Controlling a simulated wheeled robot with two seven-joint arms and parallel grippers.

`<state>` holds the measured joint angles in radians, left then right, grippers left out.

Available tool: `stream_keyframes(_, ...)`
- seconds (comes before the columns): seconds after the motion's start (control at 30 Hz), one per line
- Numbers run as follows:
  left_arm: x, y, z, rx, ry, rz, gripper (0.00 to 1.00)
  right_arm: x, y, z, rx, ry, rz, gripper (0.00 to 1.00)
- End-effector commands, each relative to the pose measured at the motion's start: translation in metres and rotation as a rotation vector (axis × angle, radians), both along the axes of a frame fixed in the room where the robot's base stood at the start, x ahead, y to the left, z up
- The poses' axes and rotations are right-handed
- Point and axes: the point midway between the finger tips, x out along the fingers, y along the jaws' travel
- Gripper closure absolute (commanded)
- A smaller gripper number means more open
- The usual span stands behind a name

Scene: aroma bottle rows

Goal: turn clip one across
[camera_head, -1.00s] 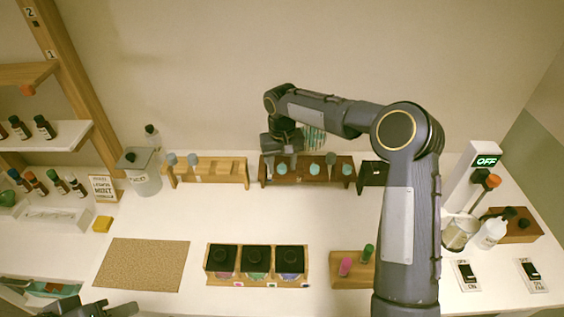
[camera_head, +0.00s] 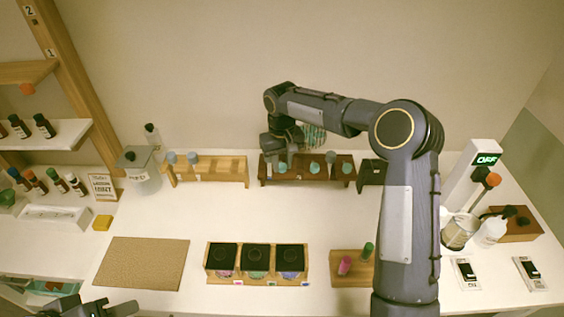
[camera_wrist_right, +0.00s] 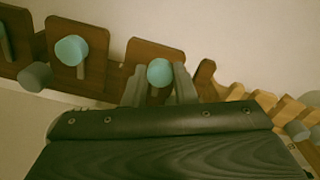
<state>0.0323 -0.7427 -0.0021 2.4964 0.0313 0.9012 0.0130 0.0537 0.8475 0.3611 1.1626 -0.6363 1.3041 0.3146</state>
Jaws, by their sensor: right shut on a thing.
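A dark brown rack (camera_head: 325,159) stands at the back of the table and bears clips with round teal ends. My right gripper (camera_head: 284,152) reaches down at the rack's left end. In the right wrist view my right gripper (camera_wrist_right: 159,76) has its two grey fingers on either side of the endmost teal-ended clip (camera_wrist_right: 160,70), shut on it. Another teal-ended clip (camera_wrist_right: 71,50) and a grey-ended piece (camera_wrist_right: 35,76) are beside it. The held clip's stem is mostly hidden. My left gripper (camera_head: 95,306) is at the lower left edge, partly cut off; its jaws are unclear.
A light wooden rack (camera_head: 210,168) with grey-ended pieces stands just left of the dark rack. A dark bracket (camera_head: 371,172) is to its right. Black-lidded jars (camera_head: 255,257) sit in front. The table between is clear; a cork mat (camera_head: 142,264) lies left.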

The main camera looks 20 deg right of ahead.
Motion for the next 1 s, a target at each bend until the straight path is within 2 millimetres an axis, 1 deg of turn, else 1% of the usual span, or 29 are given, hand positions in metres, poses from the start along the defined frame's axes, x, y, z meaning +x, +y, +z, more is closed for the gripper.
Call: stream_keyframes(1.0, 0.0000, 0.0000, 0.0006, 0.000, 0.000, 0.000, 0.64, 0.0004, -0.0013, 0.0004, 0.000, 0.000, 0.937, 0.98)
